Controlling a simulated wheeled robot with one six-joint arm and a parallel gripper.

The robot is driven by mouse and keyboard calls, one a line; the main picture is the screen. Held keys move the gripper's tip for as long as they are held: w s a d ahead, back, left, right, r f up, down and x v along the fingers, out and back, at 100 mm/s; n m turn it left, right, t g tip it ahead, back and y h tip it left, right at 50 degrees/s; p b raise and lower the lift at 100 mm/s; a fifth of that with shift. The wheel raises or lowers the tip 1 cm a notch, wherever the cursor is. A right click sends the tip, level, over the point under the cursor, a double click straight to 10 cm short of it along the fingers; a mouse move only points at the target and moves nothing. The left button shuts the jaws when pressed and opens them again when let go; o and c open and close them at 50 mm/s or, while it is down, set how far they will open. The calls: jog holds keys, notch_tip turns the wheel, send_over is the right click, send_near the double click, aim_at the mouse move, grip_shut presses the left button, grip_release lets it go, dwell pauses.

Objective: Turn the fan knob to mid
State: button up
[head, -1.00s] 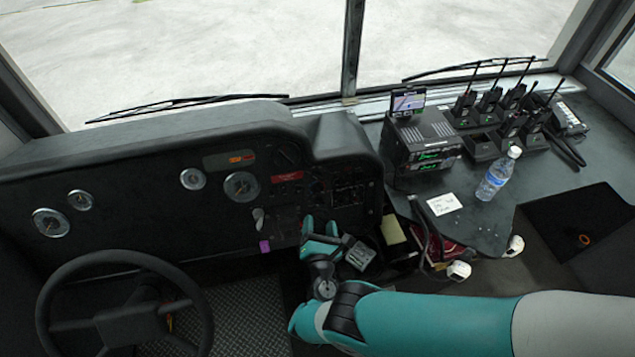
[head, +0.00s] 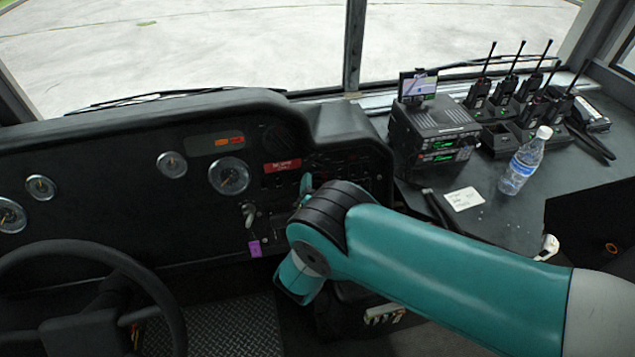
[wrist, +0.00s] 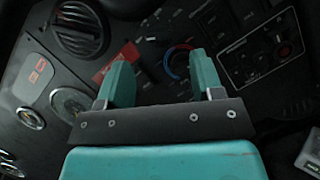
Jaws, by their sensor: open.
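The dashboard panel (wrist: 225,25) fills the wrist view. A round knob with a red and blue ring (wrist: 177,62) shows between the two fingers of my gripper (wrist: 160,75), beyond their tips. Other small dark controls lie around it. I cannot tell for sure which one is the fan knob, nor read its setting. My gripper is open and empty, pointing at the panel. In the head view my arm hides most of it; only a teal fingertip (head: 306,184) shows in front of the panel, and the knob is hidden there.
A switch plate (wrist: 262,50) is at right. In the head view, a steering wheel (head: 165,275) stands at left; radios (head: 435,135) and a bottle (head: 524,163) stand at right.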

aim_at(318, 168)
jog(key=w+b, duration=0.1)
jog(key=b, duration=0.1)
jog(key=w+b, duration=0.1)
jog(key=b, duration=0.1)
jog(key=shift+a+f, duration=0.15)
jog(key=shift+f, duration=0.25)
jog(key=shift+w+r+b, duration=0.15)
jog(key=shift+w+b, duration=0.3)
jog(key=shift+b, duration=0.45)
jog(key=shift+w+r+p, duration=0.3)
jog(key=shift+w+p, duration=0.25)
jog(key=shift+w, duration=0.15)
jog(key=shift+w+a, duration=0.1)
jog(key=shift+w, duration=0.55)
